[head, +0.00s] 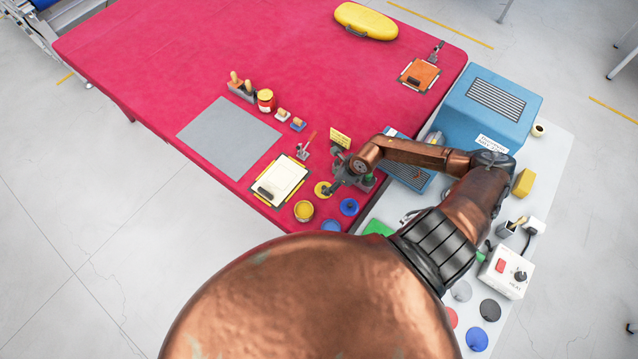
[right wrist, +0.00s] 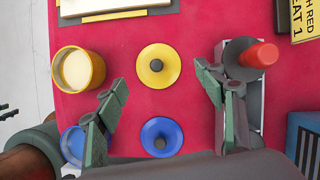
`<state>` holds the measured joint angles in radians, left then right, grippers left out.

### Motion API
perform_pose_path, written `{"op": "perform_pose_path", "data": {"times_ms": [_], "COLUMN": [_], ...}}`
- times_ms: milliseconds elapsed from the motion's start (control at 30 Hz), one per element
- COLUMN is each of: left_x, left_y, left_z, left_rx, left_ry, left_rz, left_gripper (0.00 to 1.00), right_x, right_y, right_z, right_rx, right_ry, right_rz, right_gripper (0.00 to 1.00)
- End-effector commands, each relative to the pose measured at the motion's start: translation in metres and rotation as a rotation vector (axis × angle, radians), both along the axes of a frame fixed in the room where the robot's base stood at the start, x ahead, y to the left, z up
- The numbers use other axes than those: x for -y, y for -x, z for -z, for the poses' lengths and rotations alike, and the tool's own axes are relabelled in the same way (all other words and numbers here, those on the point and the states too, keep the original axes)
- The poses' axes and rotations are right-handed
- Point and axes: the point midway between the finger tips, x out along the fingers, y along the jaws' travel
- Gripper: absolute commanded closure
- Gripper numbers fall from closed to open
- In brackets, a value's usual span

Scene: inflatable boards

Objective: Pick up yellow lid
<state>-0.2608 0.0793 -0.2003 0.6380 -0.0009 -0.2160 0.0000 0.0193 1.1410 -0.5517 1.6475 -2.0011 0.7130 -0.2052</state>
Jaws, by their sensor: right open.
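The yellow lid (head: 321,188) is a small round disc with a dark centre knob, lying flat on the red table. It shows whole in the right wrist view (right wrist: 159,65), ahead of and between my fingers. My right gripper (head: 331,187) is open and empty, close to the lid in the head view, and its two spread fingers show in the right wrist view (right wrist: 162,90). I cannot tell its exact height above the lid. My left gripper is not in view.
A blue lid (right wrist: 161,137) lies near the yellow lid. A yellow tin (right wrist: 79,69) stands left of it, with a blue tin (right wrist: 73,144) nearby. A red-handled tool (right wrist: 258,56) is by the right finger. A clipboard (head: 279,180) lies left of the lid in the head view.

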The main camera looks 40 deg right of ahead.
Motion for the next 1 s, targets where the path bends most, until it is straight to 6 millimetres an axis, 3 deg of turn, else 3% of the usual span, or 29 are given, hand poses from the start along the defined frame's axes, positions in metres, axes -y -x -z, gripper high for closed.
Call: {"op": "perform_pose_path", "data": {"times_ms": [200, 300, 433, 600, 700, 800, 1000], "left_x": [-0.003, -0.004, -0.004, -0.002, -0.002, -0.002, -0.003], "left_y": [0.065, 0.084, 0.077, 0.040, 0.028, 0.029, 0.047], "left_z": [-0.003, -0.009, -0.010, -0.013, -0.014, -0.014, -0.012], "left_rx": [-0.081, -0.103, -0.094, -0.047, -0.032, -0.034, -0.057], "left_ry": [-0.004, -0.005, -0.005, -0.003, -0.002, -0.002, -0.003], "left_rz": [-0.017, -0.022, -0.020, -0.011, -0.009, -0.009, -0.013], "left_gripper": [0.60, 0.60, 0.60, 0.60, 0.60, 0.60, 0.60], "right_x": [-0.006, -0.010, -0.013, -0.014, -0.015, -0.015, -0.014], "right_y": [-0.006, -0.010, -0.016, -0.019, -0.019, -0.019, -0.019], "right_z": [0.020, 0.033, 0.050, 0.059, 0.060, 0.059, 0.059], "right_rx": [-0.001, -0.002, 0.000, 0.000, 0.000, 0.000, 0.000], "right_ry": [-0.002, -0.003, -0.002, 0.000, 0.000, 0.000, 0.000], "right_rz": [0.002, 0.003, 0.003, 0.000, -0.001, -0.001, -0.001], "right_gripper": [0.37, 0.37, 0.37, 0.37, 0.37, 0.38, 0.52]}}
